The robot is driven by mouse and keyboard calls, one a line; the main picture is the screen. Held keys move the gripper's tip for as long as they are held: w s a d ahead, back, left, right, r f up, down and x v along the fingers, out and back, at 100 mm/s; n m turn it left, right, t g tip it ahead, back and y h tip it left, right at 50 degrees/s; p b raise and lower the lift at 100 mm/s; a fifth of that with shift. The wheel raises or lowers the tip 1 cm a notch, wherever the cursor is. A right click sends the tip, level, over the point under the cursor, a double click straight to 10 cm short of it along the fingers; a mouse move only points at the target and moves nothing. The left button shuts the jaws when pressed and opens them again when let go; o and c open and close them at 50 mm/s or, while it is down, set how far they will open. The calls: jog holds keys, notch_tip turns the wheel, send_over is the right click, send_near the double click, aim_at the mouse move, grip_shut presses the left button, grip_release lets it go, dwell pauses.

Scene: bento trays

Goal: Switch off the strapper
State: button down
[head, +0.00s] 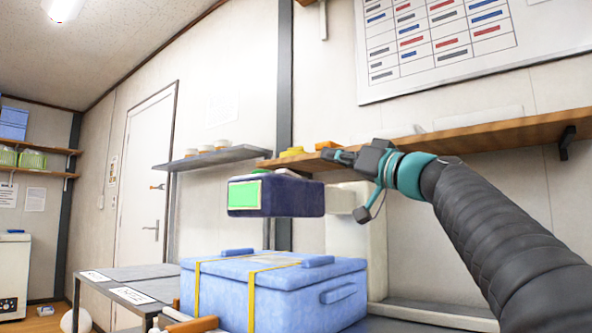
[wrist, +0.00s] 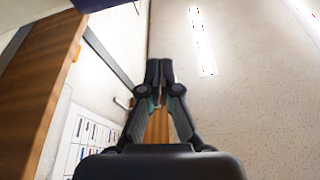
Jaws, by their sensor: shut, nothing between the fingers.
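The strapper shows in the head view as a dark blue head (head: 305,199) with a lit green panel (head: 244,194) on its front left, carried by a white column (head: 376,240). I cannot make out a separate switch on it. In the wrist view, a dark blue edge (wrist: 95,3) shows at the top left. My gripper (head: 330,154) is above the right end of the strapper head and looks apart from it. The fingers point left and are shut and empty; in the wrist view the fingertips (wrist: 158,68) meet.
A blue box (head: 270,280) with yellow straps stands below the strapper head. A wooden shelf (head: 480,136) runs close behind my gripper, with yellow and orange items (head: 292,151) on it. A grey shelf (head: 215,157) and grey tables (head: 130,285) are to the left.

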jog(key=shift+a, duration=0.1)
jog(key=p+x, duration=0.5)
jog(key=x, duration=0.5)
jog(key=shift+a+r, duration=0.1)
jog(key=shift+a, duration=0.05)
jog(key=shift+s+f+b, duration=0.25)
jog(key=shift+f+b, duration=0.55)
jog(key=shift+f, duration=0.45)
jog(key=shift+s+a+f+b, duration=0.15)
jog(key=shift+f+b, duration=0.15)
jog(key=shift+f, duration=0.55)
